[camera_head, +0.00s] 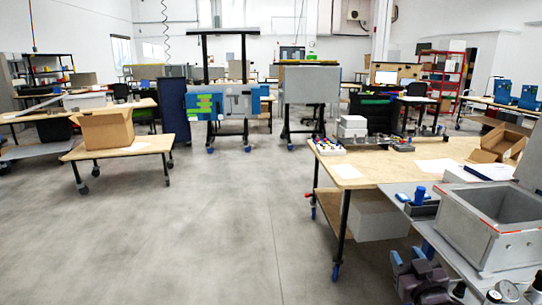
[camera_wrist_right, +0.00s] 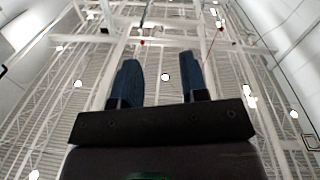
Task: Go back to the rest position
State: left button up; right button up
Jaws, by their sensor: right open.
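My right gripper (camera_head: 410,258) shows at the bottom right of the head view, low beside the front edge of the grey worktop and partly cut by the frame. In the right wrist view the gripper (camera_wrist_right: 157,72) points up at the ceiling. Its two dark blue fingers stand well apart with nothing between them. My left gripper is in neither view.
The grey worktop (camera_head: 393,190) carries a grey open box (camera_head: 487,244) and a blue-topped item (camera_head: 419,196). A wooden table (camera_head: 392,165) stands behind it. A cardboard box (camera_head: 103,130) sits on a low table at left. The middle floor (camera_head: 220,220) is clear.

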jog(key=s+a+f+g, duration=0.1)
jog(key=s+f+g, duration=0.2)
jog(key=s+f, duration=0.9)
jog(key=s+a+f+m+g, duration=0.1)
jog(key=s+a+f+g, duration=0.1)
jog(key=s+f, duration=1.1)
jog(key=s+g, duration=0.1)
jog(key=s, duration=0.1)
jog(key=shift+s+a+f+g, duration=0.25)
jog(key=shift+s+g, duration=0.05)
jog(key=shift+g, duration=0.1)
